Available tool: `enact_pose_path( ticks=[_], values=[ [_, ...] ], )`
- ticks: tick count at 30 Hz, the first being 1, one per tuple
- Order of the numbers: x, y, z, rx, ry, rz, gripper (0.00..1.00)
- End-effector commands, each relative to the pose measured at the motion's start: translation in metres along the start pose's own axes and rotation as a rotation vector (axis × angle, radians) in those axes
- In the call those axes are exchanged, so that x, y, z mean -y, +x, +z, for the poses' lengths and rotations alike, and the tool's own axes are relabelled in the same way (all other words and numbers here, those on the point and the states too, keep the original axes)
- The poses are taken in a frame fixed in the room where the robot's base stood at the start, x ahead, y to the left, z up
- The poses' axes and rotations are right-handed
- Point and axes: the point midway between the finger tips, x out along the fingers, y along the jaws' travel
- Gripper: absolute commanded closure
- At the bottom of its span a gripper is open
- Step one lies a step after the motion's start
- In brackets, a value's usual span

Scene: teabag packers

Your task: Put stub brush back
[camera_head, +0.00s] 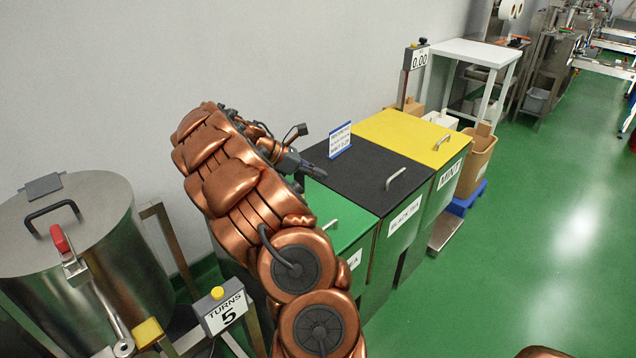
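I cannot make out a stub brush in this view. My copper-coloured arm rises in the middle of the picture, and my gripper (313,170) points right from behind its upper part. The gripper's dark tip shows small, in front of the black lid in the picture. The fingers are too small and partly hidden to tell whether they are open or shut, or whether they hold anything.
Bins with green (340,215), black (356,178) and yellow (400,134) lids stand along the wall. A blue-and-white sign (340,140) stands by the black lid. A steel drum (110,260) and a "TURNS 5" counter (224,309) are at left. Green floor (540,230) is clear at right.

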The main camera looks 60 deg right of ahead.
Motion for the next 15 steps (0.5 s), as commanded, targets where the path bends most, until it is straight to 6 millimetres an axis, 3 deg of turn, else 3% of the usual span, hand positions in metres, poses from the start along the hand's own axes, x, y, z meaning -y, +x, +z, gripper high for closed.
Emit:
enact_pose_path(
  ticks=[4,10,15],
  values=[
    [-0.005,0.004,0.0,-0.001,-0.001,-0.002,1.0],
    [-0.005,0.02,-0.023,0.0,-0.002,-0.004,1.0],
    [-0.005,0.023,-0.029,-0.002,-0.001,-0.001,1.0]
  ],
)
